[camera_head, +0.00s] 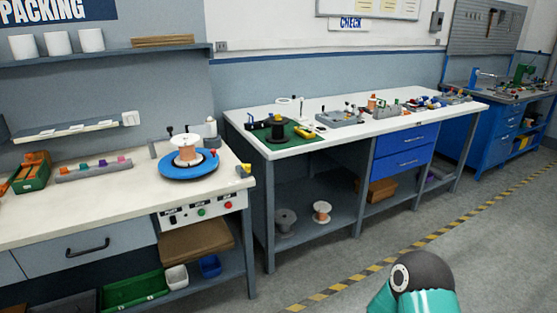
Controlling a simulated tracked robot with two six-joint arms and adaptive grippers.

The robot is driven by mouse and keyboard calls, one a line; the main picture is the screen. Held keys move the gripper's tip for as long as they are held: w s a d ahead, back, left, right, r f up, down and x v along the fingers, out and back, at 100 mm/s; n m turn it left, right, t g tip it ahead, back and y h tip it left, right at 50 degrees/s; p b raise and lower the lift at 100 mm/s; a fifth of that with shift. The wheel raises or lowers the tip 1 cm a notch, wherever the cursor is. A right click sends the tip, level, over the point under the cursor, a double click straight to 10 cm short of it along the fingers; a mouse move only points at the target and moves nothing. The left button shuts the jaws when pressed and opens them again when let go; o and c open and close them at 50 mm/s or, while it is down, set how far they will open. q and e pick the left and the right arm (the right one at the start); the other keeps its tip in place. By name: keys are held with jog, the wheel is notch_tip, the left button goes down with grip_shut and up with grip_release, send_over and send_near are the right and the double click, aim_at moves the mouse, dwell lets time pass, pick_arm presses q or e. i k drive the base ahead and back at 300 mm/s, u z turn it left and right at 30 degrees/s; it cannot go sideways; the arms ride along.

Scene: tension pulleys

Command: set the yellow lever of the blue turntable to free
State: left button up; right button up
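The blue turntable (178,174) is a round disc on the right part of the left bench. A spool (187,153) with white flanges and copper-coloured winding stands on it. A small yellow piece (243,169) sits at the bench's right edge, right of the turntable; it may be the yellow lever, but it is too small to tell its setting. Neither gripper is in view. Only a teal and dark rounded part of my own arm shows at the bottom right.
A front panel (204,208) with red and green buttons is below the turntable. A peg rack (93,169) and green box (30,178) stand to the left. A second bench (300,147) with a green mat and tools is right, beyond a gap. The floor in front is clear.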

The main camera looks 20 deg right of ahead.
aim_at(246, 167)
jog(key=z, duration=0.4)
jog(key=i, duration=1.95)
jog(key=u, duration=0.6)
jog(key=k, duration=0.75)
jog(key=u, duration=0.2)
jog(key=i, duration=0.75)
jog(key=z, duration=0.05)
